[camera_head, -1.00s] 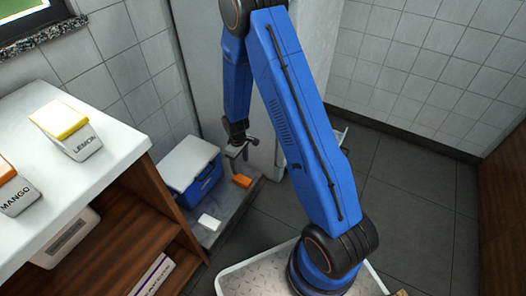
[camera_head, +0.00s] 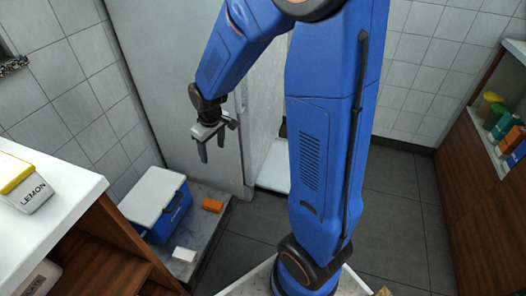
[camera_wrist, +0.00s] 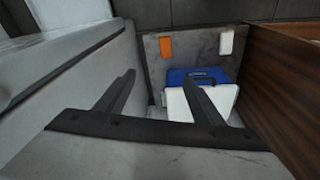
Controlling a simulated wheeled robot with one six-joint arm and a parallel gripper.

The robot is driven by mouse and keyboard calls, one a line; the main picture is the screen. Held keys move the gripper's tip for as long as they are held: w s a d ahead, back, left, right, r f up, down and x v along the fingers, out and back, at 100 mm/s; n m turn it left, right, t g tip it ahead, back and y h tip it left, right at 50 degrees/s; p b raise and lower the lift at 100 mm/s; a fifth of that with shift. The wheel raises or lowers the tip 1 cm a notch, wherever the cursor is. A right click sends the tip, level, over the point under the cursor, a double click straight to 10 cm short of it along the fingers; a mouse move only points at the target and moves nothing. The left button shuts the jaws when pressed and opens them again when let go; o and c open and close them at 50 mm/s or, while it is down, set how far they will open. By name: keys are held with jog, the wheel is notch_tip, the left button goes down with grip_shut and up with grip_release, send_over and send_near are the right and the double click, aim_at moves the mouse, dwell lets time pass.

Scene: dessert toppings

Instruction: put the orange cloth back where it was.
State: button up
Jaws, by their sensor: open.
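The orange cloth (camera_head: 213,205) is a small folded block lying on the low grey slab (camera_head: 213,225), to the right of the blue cooler. In the wrist view the cloth (camera_wrist: 166,47) lies on the slab near its far left corner. My gripper (camera_head: 214,150) is open and empty, pointing down, raised well above the cloth and apart from it.
A blue cooler with a white lid (camera_head: 153,195) stands on the slab, and a white block (camera_head: 184,254) lies in front. A wooden shelf unit (camera_head: 110,240) bounds the left, carrying a LEMON container (camera_head: 27,192). Dark floor (camera_head: 385,215) is clear; a right-hand shelf (camera_head: 465,185) holds colourful containers.

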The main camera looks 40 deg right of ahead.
jog(key=s+d+r+m+t, duration=0.1)
jog(key=s+r+m, duration=0.1)
jog(key=s+r, duration=0.7)
jog(key=s+d+r+m+t, duration=0.1)
jog(key=s+d+r+m, duration=0.1)
jog(key=s+r, duration=0.7)
jog(key=s, duration=0.8)
jog(key=shift+s+d+t, duration=0.25)
jog(key=shift+d+t, duration=0.05)
jog(key=shift+t, duration=0.1)
